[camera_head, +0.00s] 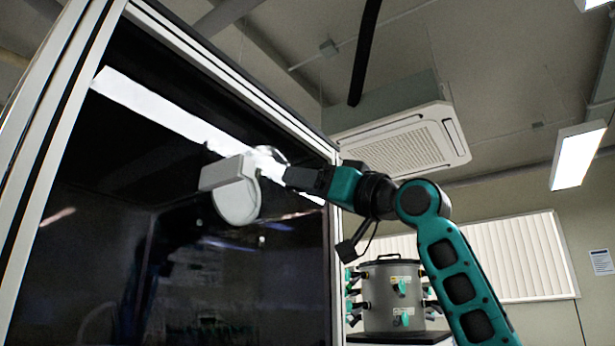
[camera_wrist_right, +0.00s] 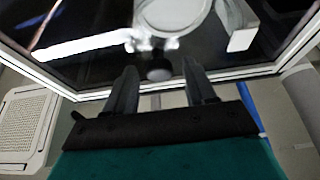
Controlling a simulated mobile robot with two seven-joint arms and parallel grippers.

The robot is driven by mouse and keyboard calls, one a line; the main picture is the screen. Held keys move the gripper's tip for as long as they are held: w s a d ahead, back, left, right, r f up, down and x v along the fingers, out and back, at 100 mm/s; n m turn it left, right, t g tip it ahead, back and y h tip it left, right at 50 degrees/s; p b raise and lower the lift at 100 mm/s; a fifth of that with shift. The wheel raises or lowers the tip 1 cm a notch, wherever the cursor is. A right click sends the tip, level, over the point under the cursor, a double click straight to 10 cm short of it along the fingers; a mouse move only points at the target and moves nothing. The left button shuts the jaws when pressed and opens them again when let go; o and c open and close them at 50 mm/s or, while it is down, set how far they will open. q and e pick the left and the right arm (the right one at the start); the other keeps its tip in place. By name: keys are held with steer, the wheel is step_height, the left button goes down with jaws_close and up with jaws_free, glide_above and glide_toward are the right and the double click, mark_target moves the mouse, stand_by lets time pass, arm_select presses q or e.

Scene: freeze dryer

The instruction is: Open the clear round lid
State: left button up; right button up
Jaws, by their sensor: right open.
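A pale grey round piece (camera_head: 237,195) on a white block-like mount (camera_head: 222,172) stands out in front of the dark panel in the head view. A thin clear curved edge (camera_head: 272,153) shows beside it, blurred against a bright strip; I take it for the clear round lid. In the right wrist view the round rim (camera_wrist_right: 172,20) is cut off at the top, with a dark round knob (camera_wrist_right: 158,73) below it. My right gripper (camera_head: 287,178) is open, its two fingers (camera_wrist_right: 159,66) on either side of the knob in the picture; contact cannot be told. My left gripper is not in view.
A dark glossy panel (camera_head: 110,190) in a silver frame (camera_head: 62,150) fills the left. A metal drum (camera_head: 390,295) with teal valves stands behind my right arm. A ceiling air unit (camera_head: 410,140) is above. The space to the right of my arm looks free.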

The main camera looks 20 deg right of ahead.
steer(key=shift+w+a, duration=0.1)
steer(key=shift+w, duration=0.05)
jaws_close()
stand_by(0.5)
